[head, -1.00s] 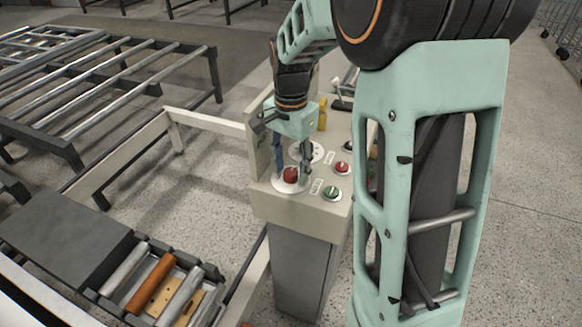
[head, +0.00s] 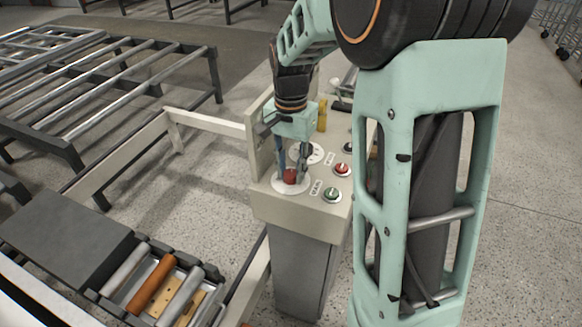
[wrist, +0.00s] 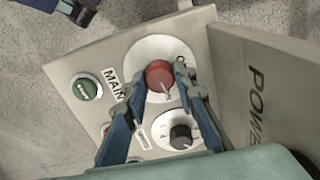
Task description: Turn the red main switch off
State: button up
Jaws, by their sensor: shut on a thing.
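The red main switch (head: 289,176) is a round knob on a white dial plate at the front of the beige control panel (head: 290,207). In the wrist view the red knob (wrist: 158,76) has a pale pointer mark, and the word MAIN is printed beside its plate (wrist: 150,53). My gripper (head: 292,172) points down over the knob. In the wrist view its blue-grey fingers (wrist: 160,80) are at either side of the knob, shut on it. The fingers hide part of the knob's sides and the dial marks.
A green knob (head: 332,194), a smaller red knob (head: 342,169) and a black dial (wrist: 181,134) share the panel. An upright plate marked POWER (wrist: 270,90) stands close beside the switch. A roller conveyor (head: 165,285) lies at lower left.

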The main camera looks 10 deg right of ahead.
aim_at(290, 173)
jog(key=n+p, duration=0.1)
jog(key=n, duration=0.7)
jog(key=shift+p, duration=0.35)
jog(key=n+p, duration=0.1)
jog(key=n, duration=0.3)
jog(key=shift+n+p, duration=0.3)
jog(key=shift+n, duration=1.5)
jog(key=shift+a, duration=0.1)
jog(key=o, duration=1.2)
jog(key=shift+c, duration=0.2)
jog(key=shift+r, duration=0.1)
notch_tip(290, 173, up, 12)
